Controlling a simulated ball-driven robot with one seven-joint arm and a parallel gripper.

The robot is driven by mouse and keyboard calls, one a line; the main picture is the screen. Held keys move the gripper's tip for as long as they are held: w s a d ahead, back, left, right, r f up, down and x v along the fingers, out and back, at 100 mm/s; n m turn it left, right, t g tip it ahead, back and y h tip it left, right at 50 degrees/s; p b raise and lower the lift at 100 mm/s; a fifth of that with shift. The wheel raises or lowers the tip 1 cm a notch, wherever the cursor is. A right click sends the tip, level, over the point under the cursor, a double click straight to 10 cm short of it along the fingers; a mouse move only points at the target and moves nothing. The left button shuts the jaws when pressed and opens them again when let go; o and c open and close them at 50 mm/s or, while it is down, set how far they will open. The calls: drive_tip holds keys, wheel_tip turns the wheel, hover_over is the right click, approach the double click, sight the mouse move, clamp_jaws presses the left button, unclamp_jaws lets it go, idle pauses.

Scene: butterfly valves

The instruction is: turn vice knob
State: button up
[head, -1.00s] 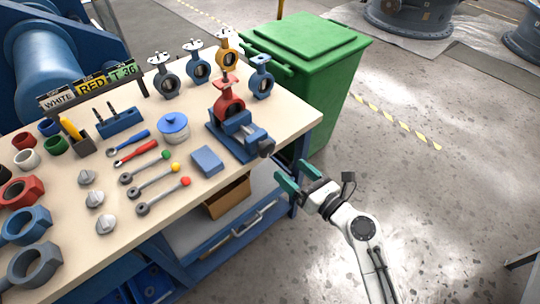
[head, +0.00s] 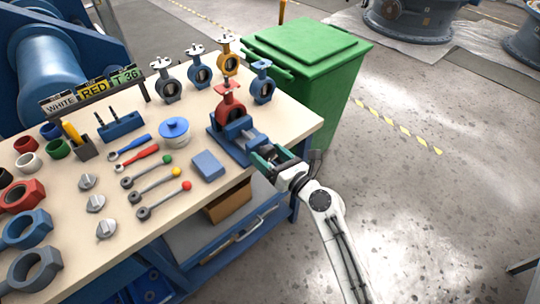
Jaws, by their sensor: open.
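A blue vice (head: 226,138) stands at the right edge of the workbench and holds a red butterfly valve (head: 228,105) upright. The vice knob is at the vice's near right end, at the bench edge, and is mostly hidden by my gripper. My gripper (head: 264,158) has green fingers and is open at that end of the vice. The fingers look to be beside or around the knob; I cannot tell whether they touch it.
A green bin (head: 310,62) stands behind the bench's right end. The floor to the right is clear.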

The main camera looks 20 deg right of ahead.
drive_tip(key=c, duration=1)
drive_tip(key=shift+n, duration=0.3)
drive_tip(key=shift+c, duration=0.2)
